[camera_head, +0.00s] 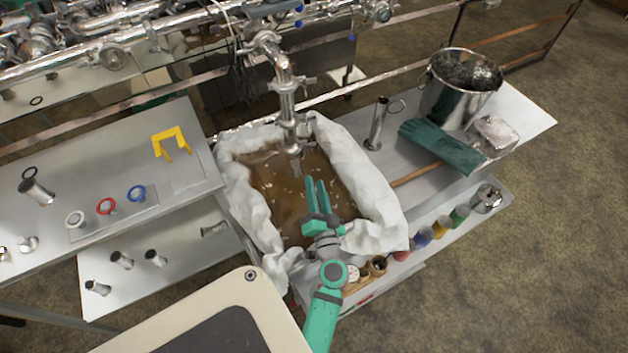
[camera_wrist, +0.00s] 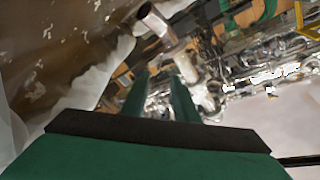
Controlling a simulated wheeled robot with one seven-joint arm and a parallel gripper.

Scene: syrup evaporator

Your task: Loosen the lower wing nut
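A shiny metal pipe (camera_head: 286,92) comes down over the cloth-lined basin, with clamps at more than one height. The lower clamp (camera_head: 290,122) sits just above the pipe's outlet; its wing nut is too small to make out clearly. In the wrist view the pipe's open end (camera_wrist: 152,20) and a clamp fitting (camera_wrist: 186,66) show beyond my fingers. My gripper (camera_head: 316,181) is above the basin, below and right of the outlet in the head view. Its green fingers are apart with nothing between them; in the wrist view they also show a gap (camera_wrist: 160,88).
The white cloth (camera_head: 372,190) surrounds brown liquid (camera_head: 270,185). A steel pot (camera_head: 458,95), green gloves (camera_head: 440,145) and a small metal cylinder (camera_head: 378,125) stand on the right bench. A yellow bracket (camera_head: 171,138) and colored rings lie on the left bench.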

